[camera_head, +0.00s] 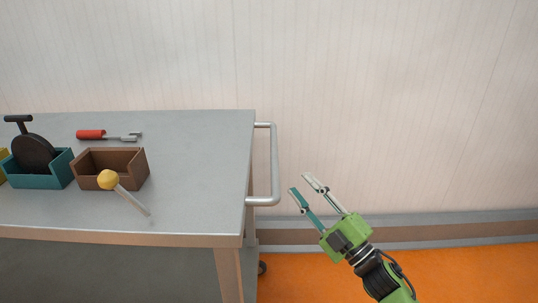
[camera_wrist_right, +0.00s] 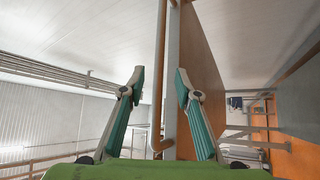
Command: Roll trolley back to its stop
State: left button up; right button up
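The trolley (camera_head: 205,210) has a grey top on a tan frame and stands at the left of the head view. Its metal push handle (camera_head: 275,165) sticks out from the right end as a bar. My right gripper (camera_head: 299,182) is open and empty, just right of the handle, fingers pointing up-left toward it. In the right wrist view, the handle (camera_wrist_right: 158,80) shows between the two spread fingers (camera_wrist_right: 159,69), with the trolley's edge (camera_wrist_right: 173,75) behind it. The fingers do not appear to touch the bar. My left gripper is not in view. The trolley's stop cannot be made out.
On the trolley lie a teal bin (camera_head: 58,176) with a dark round tool, a brown bin (camera_head: 125,165), a yellow-headed tool (camera_head: 108,179) and a red-handled tool (camera_head: 92,134). A pale wall (camera_head: 400,100) runs behind. The orange floor (camera_head: 470,270) right of the trolley is clear.

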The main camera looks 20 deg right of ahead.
aim_at(274, 149)
jog(key=x, duration=1.2)
jog(key=shift+w+r, duration=0.1)
jog(key=shift+w, duration=0.25)
grip_shut()
